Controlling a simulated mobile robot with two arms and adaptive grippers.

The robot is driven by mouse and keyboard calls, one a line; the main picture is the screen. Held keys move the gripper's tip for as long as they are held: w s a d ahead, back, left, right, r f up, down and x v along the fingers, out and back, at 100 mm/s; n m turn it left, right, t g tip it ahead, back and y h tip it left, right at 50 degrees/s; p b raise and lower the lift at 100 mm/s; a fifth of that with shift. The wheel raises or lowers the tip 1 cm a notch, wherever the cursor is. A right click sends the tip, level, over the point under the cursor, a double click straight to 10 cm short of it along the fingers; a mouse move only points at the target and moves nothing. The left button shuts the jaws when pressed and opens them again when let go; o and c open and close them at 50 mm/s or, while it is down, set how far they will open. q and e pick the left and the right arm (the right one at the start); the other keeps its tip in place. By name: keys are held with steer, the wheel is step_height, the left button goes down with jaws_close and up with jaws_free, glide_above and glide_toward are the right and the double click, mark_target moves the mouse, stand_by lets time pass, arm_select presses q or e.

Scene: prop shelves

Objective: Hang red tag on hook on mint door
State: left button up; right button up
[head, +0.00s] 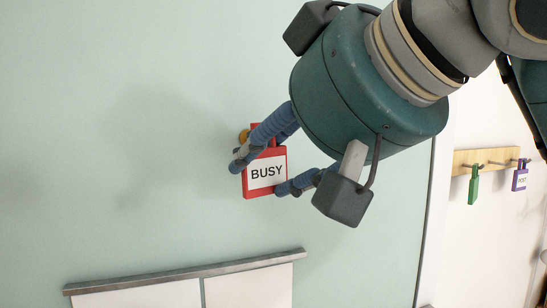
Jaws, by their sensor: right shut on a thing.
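The red tag (280,182) has a white label reading "BUSY" and is upright in front of the mint door (120,140). My right gripper (262,172) comes in from the upper right, and its blue fingers are shut on the red tag. A small brass-coloured piece (244,136), which looks like the hook, shows at the tag's upper left, partly hidden by a finger. I cannot tell whether the tag's loop is around the hook or only beside it. My left gripper is not in view.
A grey rail (185,272) with white sheets below it runs across the door under the tag. To the right, past the door's edge, a wooden peg rack (486,157) holds a green tag (473,187) and a purple tag (520,178). The door's left side is clear.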

steer(key=shift+w+a+f+p, duration=0.1)
steer(key=shift+w+a+p, duration=0.15)
steer(key=shift+w, duration=0.6)
steer(key=shift+w+a+f+p, duration=0.15)
steer(key=shift+w+a, duration=0.1)
steer(key=shift+w, duration=0.6)
steer(key=shift+w+a+f+b, duration=0.15)
steer(key=shift+w+f+b, duration=0.15)
steer(key=shift+f+b, duration=0.2)
steer(key=shift+f, duration=0.1)
steer(key=shift+r, duration=0.25)
stand_by(0.4)
